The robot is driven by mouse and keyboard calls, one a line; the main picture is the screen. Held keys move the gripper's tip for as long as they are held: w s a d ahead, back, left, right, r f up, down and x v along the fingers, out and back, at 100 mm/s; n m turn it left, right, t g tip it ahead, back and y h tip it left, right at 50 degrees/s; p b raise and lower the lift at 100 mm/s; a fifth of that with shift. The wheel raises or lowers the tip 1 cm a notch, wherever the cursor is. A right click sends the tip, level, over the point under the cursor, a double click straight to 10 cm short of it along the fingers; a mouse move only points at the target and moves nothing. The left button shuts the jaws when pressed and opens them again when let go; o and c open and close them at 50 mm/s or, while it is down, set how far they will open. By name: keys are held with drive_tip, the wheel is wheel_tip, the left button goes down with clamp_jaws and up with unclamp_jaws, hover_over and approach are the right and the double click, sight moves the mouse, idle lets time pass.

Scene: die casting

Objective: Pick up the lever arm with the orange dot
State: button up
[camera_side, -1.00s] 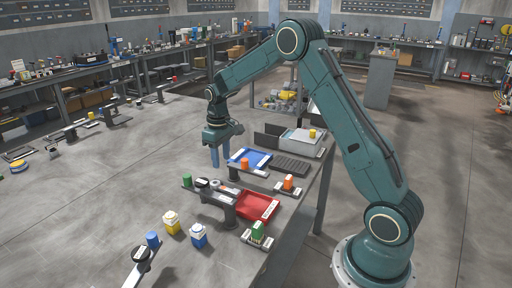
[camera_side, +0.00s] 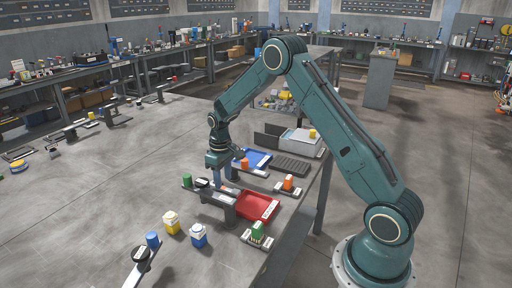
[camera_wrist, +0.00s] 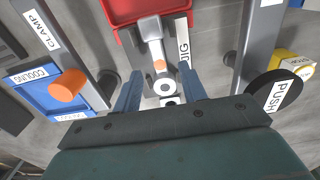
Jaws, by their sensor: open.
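The lever arm (camera_wrist: 154,45) is a pale grey bar with an orange dot (camera_wrist: 159,66) and a white ring at its near end. In the wrist view it lies in the middle, by the strip labelled JIG (camera_wrist: 184,42). My gripper (camera_wrist: 160,78) is open, with one blue finger on each side of the bar's near end. Nothing is gripped, and I cannot tell the height gap. In the side view my gripper (camera_side: 221,182) points down over the jig, and the lever arm is mostly hidden there.
A red tray (camera_side: 268,196) lies just beyond the jig. A black PUSH knob (camera_wrist: 272,95) stands to the right. A CLAMP bar (camera_wrist: 58,42) and an orange knob (camera_wrist: 67,85) by the blue COOLING tray (camera_wrist: 42,97) are to the left. Yellow (camera_side: 171,223) and blue-white (camera_side: 199,236) containers stand in front.

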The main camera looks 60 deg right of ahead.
sight(225, 189)
drive_tip(key=shift+f, duration=1.45)
drive_tip(key=shift+c, duration=0.4)
clamp_jaws()
